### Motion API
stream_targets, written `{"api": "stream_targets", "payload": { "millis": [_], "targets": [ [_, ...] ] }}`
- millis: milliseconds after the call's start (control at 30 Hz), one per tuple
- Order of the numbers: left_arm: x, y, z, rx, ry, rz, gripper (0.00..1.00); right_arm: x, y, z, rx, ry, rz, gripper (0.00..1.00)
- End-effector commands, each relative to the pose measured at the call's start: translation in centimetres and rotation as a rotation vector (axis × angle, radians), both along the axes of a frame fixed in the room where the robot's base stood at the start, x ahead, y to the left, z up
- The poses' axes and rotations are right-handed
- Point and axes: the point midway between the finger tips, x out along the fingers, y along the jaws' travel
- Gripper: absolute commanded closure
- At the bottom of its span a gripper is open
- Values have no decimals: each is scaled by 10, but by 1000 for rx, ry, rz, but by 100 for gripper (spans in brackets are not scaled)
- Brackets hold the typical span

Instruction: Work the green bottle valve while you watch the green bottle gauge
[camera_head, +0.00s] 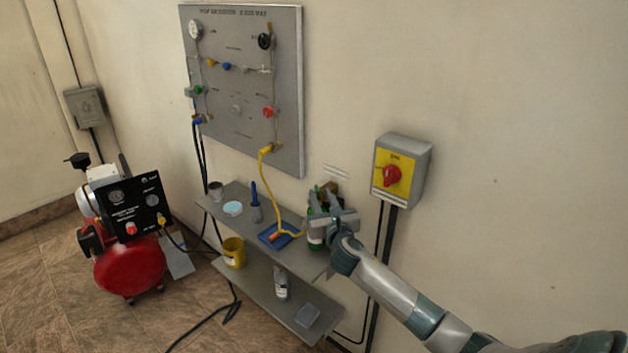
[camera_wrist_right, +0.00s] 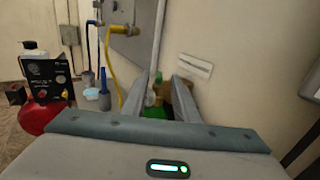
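The green bottle (camera_head: 316,243) stands on the top shelf at its right end, partly hidden by my right gripper. My right gripper (camera_head: 322,200) is at the bottle's top. In the right wrist view its two fingers (camera_wrist_right: 166,82) are apart, with a small green valve knob (camera_wrist_right: 158,79) between them, nearer the left finger. The green bottle body (camera_wrist_right: 155,112) shows below the knob. A brownish block-like part (camera_wrist_right: 184,104) is beside the right finger. I cannot make out a gauge face on the bottle. My left gripper is not in view.
The grey shelf (camera_head: 235,196) also holds a blue tray (camera_head: 272,237) with a yellow hose and a blue tool. A yellow switch box (camera_head: 401,165) is on the wall to the right. A wall panel (camera_head: 240,130) hangs above. A red compressor (camera_head: 130,266) stands at left.

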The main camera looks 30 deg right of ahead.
Motion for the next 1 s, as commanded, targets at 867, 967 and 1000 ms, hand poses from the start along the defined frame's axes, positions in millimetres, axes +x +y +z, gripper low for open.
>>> {"api": "stream_targets", "payload": {
  "millis": [867,967,1000],
  "targets": [
    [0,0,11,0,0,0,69,82,-27,0,0,0,1,73],
    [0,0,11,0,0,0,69,82,-27,0,-1,0,1,73],
    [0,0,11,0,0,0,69,82,-27,0,-1,0,1,73]
  ]
}}
